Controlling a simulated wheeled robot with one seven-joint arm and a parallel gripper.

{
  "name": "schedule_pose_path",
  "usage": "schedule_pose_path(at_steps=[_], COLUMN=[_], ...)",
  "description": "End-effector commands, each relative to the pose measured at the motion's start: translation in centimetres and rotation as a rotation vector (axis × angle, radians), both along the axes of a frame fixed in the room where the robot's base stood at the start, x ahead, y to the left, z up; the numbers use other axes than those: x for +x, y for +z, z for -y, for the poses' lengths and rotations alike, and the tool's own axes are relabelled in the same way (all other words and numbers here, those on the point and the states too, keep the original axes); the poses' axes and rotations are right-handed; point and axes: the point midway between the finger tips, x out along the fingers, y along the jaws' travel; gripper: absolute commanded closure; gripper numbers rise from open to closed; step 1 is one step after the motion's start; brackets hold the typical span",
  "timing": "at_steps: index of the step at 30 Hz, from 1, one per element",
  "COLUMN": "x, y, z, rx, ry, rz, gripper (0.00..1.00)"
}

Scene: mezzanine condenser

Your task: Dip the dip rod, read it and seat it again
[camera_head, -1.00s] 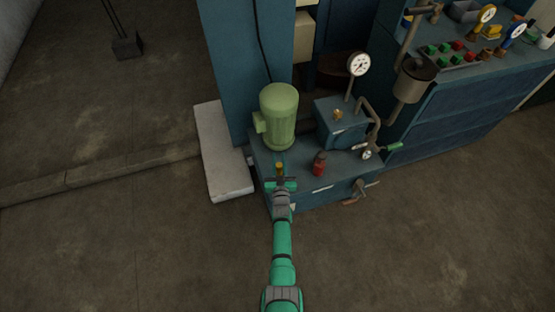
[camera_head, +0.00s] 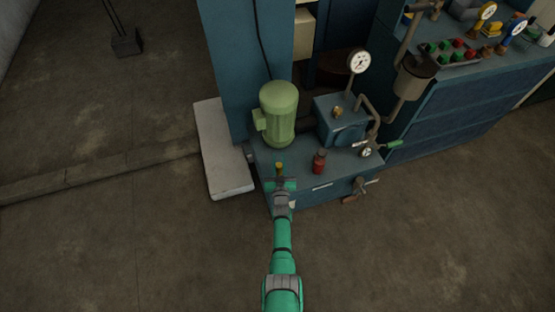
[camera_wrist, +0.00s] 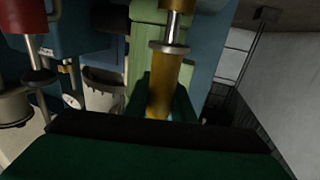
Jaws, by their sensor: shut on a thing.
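My gripper (camera_head: 280,182) is shut on the dip rod, over the front left of the blue tank. In the wrist view, the rod's brass handle (camera_wrist: 160,88) stands between the jaws. A pale disc (camera_wrist: 168,47) and a short bright length of shaft (camera_wrist: 174,24) show beyond the handle, ending at another brass piece (camera_wrist: 183,5) at the top edge. In the head view only a small brass tip (camera_head: 279,166) shows past my gripper. I cannot see the rod's lower end or any oil mark on it.
A green motor (camera_head: 279,112) stands just behind my gripper. A red-bodied fitting (camera_head: 319,161) is close on the right, with a blue box (camera_head: 338,122), a gauge (camera_head: 358,62) and pipework beyond. A white slab (camera_head: 224,150) lies left. The floor in front is clear.

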Motion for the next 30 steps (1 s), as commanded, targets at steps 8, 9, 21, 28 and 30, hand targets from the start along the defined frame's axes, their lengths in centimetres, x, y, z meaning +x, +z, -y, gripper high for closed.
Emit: schedule_pose_path(at_steps=[8,9,21,28,30], x=[0.1,0.1,0.1,0.2,0.1], y=[-0.6,-0.7,-1.6,-2.0,-2.2], z=[0.0,0.0,0.0,0.0,0.0], rx=[-0.001,-0.001,0.0,0.0,0.0], ry=[0.001,0.001,0.001,0.0,0.0], rz=[0.001,0.0,0.001,0.002,0.001], gripper=[1.0,1.0,1.0,1.0,1.0])
